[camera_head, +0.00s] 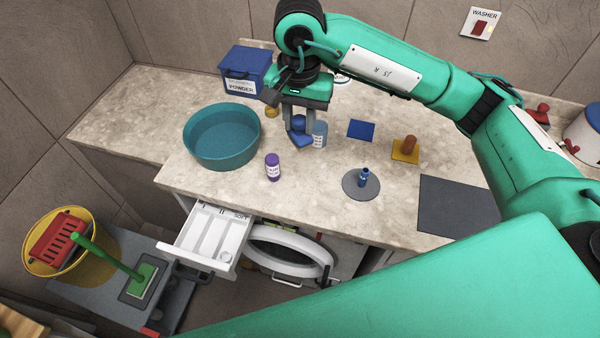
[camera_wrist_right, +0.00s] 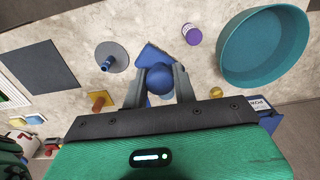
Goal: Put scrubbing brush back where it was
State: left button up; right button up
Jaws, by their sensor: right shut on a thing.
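The scrubbing brush appears to be the blue piece (camera_head: 298,125) with a round knob and a flat, angular base. My right gripper (camera_head: 299,136) is shut on it above the counter, beside the light blue bottle. In the right wrist view the brush's knob (camera_wrist_right: 160,78) sits between the two fingers, with the base beyond it. I cannot tell whether the base touches the counter. A bare blue square pad (camera_head: 361,129) lies to the right of the gripper. My left gripper is not in view.
Close by are a teal basin (camera_head: 222,137), a purple bottle (camera_head: 272,167) and the light blue bottle (camera_head: 320,135). Right are a round grey mat (camera_head: 352,187) with a small blue item, a yellow pad (camera_head: 404,156) with a brown-handled item, and a dark mat (camera_head: 458,206). An open drawer (camera_head: 212,238) juts out below.

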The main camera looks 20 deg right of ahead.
notch_tip(320, 180, down, 17)
jog(key=p, duration=0.4)
jog(key=shift+p, duration=0.4)
jog(key=shift+f, duration=0.1)
jog(key=shift+f+b, duration=0.15)
jog(key=shift+b, duration=0.15)
jog(key=o, duration=1)
jog(key=shift+c, duration=0.2)
jog(key=shift+r, duration=0.2)
